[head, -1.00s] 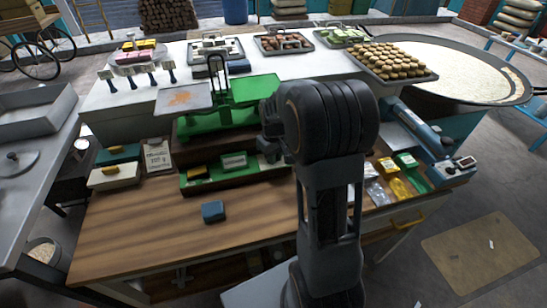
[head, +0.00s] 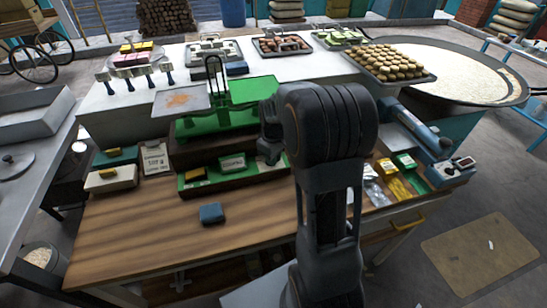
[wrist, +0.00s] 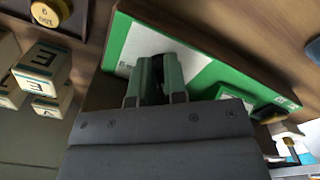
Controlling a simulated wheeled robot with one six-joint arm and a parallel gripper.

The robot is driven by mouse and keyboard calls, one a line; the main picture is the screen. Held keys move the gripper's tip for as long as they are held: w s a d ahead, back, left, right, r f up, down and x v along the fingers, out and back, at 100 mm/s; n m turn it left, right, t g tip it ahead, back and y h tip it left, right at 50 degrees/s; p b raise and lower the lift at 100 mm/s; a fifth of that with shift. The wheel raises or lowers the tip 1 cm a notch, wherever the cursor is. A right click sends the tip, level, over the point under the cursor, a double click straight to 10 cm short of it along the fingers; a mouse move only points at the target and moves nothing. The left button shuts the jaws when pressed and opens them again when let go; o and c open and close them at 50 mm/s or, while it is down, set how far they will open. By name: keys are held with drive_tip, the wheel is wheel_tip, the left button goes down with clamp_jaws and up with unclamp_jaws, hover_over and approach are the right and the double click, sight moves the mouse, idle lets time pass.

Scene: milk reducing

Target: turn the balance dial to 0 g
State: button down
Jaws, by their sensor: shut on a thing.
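My gripper (head: 270,152) is at the balance's right end, partly hidden by my arm. In the wrist view, my gripper (wrist: 158,82) has its two fingers close together against a green panel (wrist: 212,78) with a white plate (wrist: 150,45). A dark piece between the fingers appears to be the balance dial, mostly hidden. Its reading and pointer cannot be made out.
A card (head: 155,158) stands at left, and a blue block (head: 212,213) lies on clear wood in front. White lettered blocks (wrist: 42,68) show at left in the wrist view.

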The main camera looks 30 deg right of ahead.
drive_tip(key=c, duration=1.2)
unclamp_jaws()
drive_tip(key=shift+o, duration=0.2)
drive_tip(key=shift+r, duration=0.15)
wheel_tip(320, 180, up, 14)
drive_tip(key=shift+f+b, duration=0.2)
drive_tip(key=shift+b, duration=0.2)
